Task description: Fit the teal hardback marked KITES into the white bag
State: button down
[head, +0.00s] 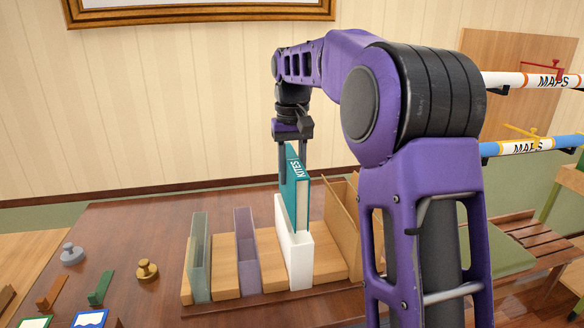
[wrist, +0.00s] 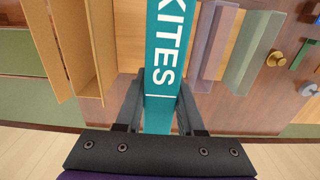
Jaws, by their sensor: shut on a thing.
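The teal hardback marked KITES (head: 295,190) stands upright in my gripper (head: 293,158), whose fingers are shut on its upper end. In the wrist view the book (wrist: 165,55) shows its lettered spine between the fingers (wrist: 160,106). The white bag (head: 300,262) stands upright on the wooden rack directly below the book. The book's lower end is at the bag's mouth, with the left wall rising beside it; I cannot tell whether it is inside or how deep. The bag cannot be made out in the wrist view.
A purple bag (head: 247,250) and a greenish translucent bag (head: 200,255) stand left of the white one on the rack (head: 270,260). Tan upright dividers (head: 340,220) stand close on its right. Grey (head: 72,254) and gold (head: 147,269) knobbed pieces sit on the table's left.

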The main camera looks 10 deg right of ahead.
jog(key=shift+f, duration=0.5)
jog(key=shift+p, duration=0.75)
dwell(1.5)
jog(key=shift+f+b, duration=2.3)
jog(key=shift+f, duration=1.7)
jog(key=shift+c, duration=2.2)
grip_release()
notch_tip(320, 180, up, 18)
jog(key=p, duration=0.4)
jog(key=shift+f, duration=0.25)
